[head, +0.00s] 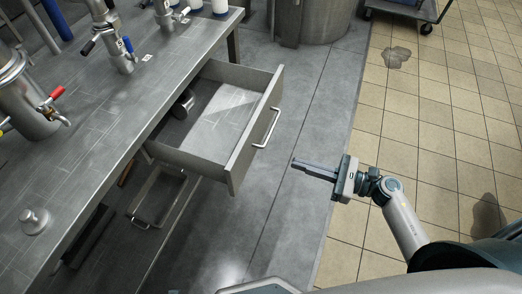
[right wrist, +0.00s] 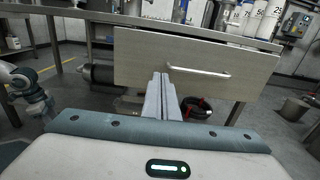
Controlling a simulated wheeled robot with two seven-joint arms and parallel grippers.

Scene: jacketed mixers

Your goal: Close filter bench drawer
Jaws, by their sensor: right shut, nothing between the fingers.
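The filter bench drawer (head: 256,135) stands pulled out from under the steel bench (head: 110,110). Its grey front with a bar handle (head: 268,129) faces my right side, and it holds a pale flat sheet (head: 222,115). In the right wrist view the drawer front (right wrist: 140,62) and handle (right wrist: 198,72) are straight ahead. My right gripper (head: 295,163) is shut and empty, in front of the drawer front and apart from it; its closed fingers also show in the right wrist view (right wrist: 160,80). My left gripper is not in the head view.
Valves and a steel vessel (head: 22,90) stand on the bench, with a small knob-topped weight (head: 34,220) near its edge. A wheeled cart (head: 410,10) is at the back.

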